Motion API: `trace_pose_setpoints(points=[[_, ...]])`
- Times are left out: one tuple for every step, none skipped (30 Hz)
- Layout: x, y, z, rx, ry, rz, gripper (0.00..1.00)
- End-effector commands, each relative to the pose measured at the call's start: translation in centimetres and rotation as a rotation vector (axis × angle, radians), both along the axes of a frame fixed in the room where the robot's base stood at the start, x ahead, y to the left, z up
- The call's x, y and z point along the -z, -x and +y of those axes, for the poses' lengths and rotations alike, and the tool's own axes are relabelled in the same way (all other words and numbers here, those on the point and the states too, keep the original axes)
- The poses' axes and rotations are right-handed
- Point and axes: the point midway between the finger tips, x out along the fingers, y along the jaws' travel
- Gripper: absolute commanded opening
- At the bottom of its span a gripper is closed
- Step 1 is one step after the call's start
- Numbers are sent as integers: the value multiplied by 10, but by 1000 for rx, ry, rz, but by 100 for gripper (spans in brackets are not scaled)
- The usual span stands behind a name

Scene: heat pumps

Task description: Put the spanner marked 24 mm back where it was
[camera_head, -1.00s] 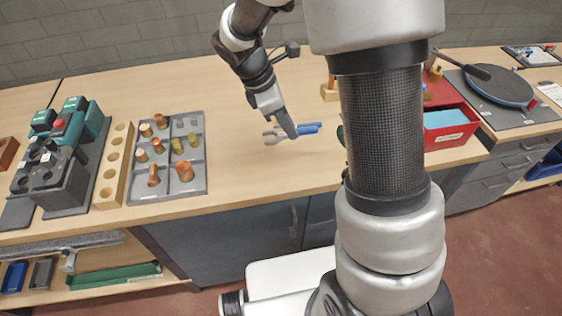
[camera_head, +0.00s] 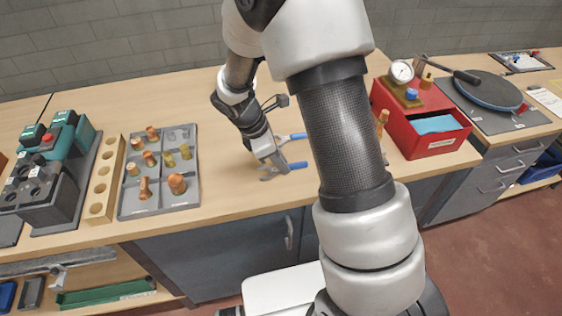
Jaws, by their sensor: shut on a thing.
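My gripper (camera_head: 279,163) is over the bench top, shut on a spanner (camera_head: 298,166) with a blue handle. The grey open end of this spanner points left and its blue end points right. A second blue-handled spanner (camera_head: 292,137) is just behind my gripper, partly hidden by it, and seems to lie on the bench. The size marks are too small to read, so I cannot tell which spanner is the 24 mm one. The gap between the held spanner and the bench is not clear.
A grey compartment tray (camera_head: 127,206) with copper and brass fittings and a wooden block with holes (camera_head: 103,187) stand left on the bench (camera_head: 225,190). A red box (camera_head: 425,144) with a gauge (camera_head: 401,72) stands right. The bench between tray and gripper is clear.

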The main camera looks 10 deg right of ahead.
Motion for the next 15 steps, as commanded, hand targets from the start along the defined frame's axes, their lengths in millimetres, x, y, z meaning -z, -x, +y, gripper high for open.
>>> trace_pose_setpoints(points=[[2, 0, 0, 0, 0, 0, 0], [3, 0, 0, 0, 0, 0, 0], [4, 0, 0, 0, 0, 0, 0], [3, 0, 0, 0, 0, 0, 20], [3, 0, 0, 0, 0, 0, 25], [3, 0, 0, 0, 0, 0, 32], [3, 0, 0, 0, 0, 0, 33], [3, 0, 0, 0, 0, 0, 33], [3, 0, 0, 0, 0, 0, 33], [3, 0, 0, 0, 0, 0, 33], [3, 0, 0, 0, 0, 0, 33], [3, 0, 0, 0, 0, 1, 33], [3, 0, 0, 0, 0, 1, 33], [3, 0, 0, 0, 0, 1, 33], [2, 0, 0, 0, 0, 0, 33]])
